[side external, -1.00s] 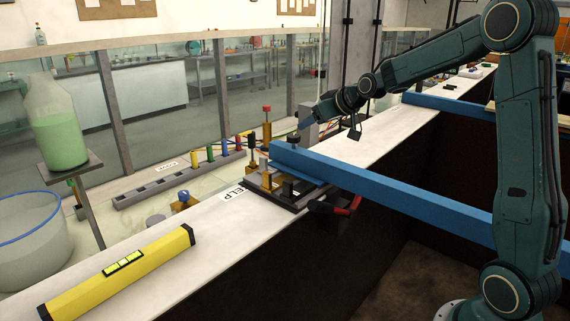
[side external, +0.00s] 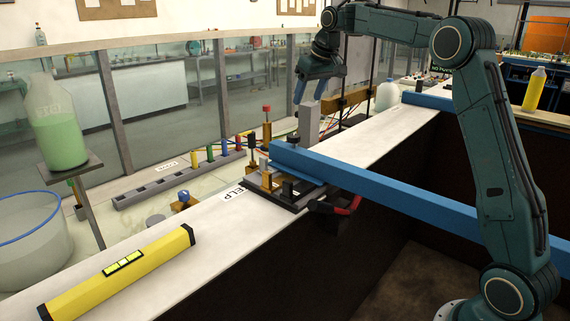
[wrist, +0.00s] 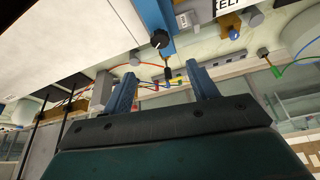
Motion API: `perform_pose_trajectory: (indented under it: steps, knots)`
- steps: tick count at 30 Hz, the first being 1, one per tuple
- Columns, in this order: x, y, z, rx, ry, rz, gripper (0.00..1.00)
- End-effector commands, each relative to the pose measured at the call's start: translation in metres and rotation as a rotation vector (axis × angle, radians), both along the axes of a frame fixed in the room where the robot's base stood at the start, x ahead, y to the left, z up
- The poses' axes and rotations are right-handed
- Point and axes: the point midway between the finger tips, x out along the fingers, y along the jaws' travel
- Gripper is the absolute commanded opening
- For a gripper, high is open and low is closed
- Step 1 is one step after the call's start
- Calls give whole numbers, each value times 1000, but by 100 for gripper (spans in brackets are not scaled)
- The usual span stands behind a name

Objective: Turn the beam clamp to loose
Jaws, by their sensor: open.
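My gripper (side external: 309,95) is raised above and slightly right of the knob in the side view, fingers pointing down. In the wrist view the gripper (wrist: 160,72) has its fingers well apart with nothing held between them, and the knob lies beyond the fingertips.
A grey upright block (side external: 308,122) stands close behind the beam end, under my gripper. A yellow level (side external: 120,272) lies on the white ledge. Coloured posts on a grey strip (side external: 160,187) stand to the left. A second blue beam (side external: 440,103) lies farther back.

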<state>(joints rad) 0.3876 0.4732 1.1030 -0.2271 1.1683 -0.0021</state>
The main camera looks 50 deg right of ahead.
Motion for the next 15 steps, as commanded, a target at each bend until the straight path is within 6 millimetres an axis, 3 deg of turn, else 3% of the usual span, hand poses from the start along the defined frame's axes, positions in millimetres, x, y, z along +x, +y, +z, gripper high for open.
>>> perform_pose_trajectory:
  steps: [8, 15]
  knots:
    - [0, 0, -1, 1, 6, -2, 59]
    - [5, 0, -13, 2, 7, -2, 59]
